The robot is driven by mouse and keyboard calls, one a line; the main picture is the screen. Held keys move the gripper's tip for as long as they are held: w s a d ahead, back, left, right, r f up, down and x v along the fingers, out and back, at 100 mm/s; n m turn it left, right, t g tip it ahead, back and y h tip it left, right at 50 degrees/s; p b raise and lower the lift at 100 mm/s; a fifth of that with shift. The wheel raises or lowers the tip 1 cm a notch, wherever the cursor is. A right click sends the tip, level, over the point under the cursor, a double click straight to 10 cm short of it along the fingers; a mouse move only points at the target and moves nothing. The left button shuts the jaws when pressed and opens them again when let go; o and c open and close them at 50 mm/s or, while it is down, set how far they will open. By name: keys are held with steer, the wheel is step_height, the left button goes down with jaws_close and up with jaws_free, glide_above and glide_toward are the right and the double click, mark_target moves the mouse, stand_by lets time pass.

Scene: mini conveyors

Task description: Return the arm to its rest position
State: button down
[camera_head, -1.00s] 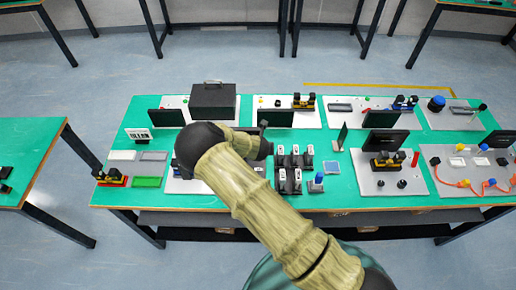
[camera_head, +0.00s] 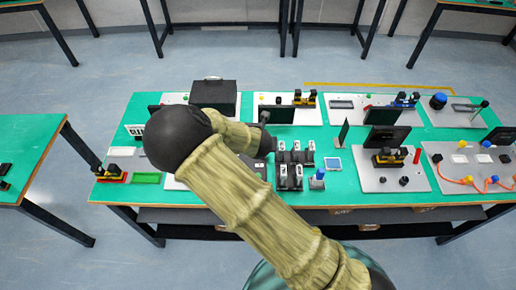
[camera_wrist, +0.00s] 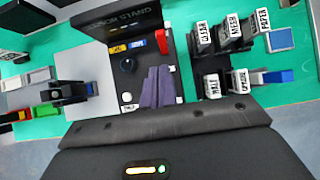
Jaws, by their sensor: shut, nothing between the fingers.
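My arm (camera_head: 245,205) reaches from the lower right of the head view up and left over the green table, with its dark elbow (camera_head: 172,138) above the table's left part. The forearm bends back to the right from there. In the wrist view my gripper (camera_wrist: 158,84) shows as two purple-grey fingers side by side, shut and empty. They appear over a black panel with a round knob (camera_wrist: 127,65). I cannot tell the fingertips' height above it. The dark wrist housing (camera_wrist: 160,150) fills the bottom of that view.
Black holders with labelled white-topped blocks (camera_head: 294,156) stand right of the forearm.

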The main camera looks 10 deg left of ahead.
steer(key=shift+v, duration=0.75)
steer(key=shift+w, duration=0.2)
steer(key=shift+r, duration=0.1)
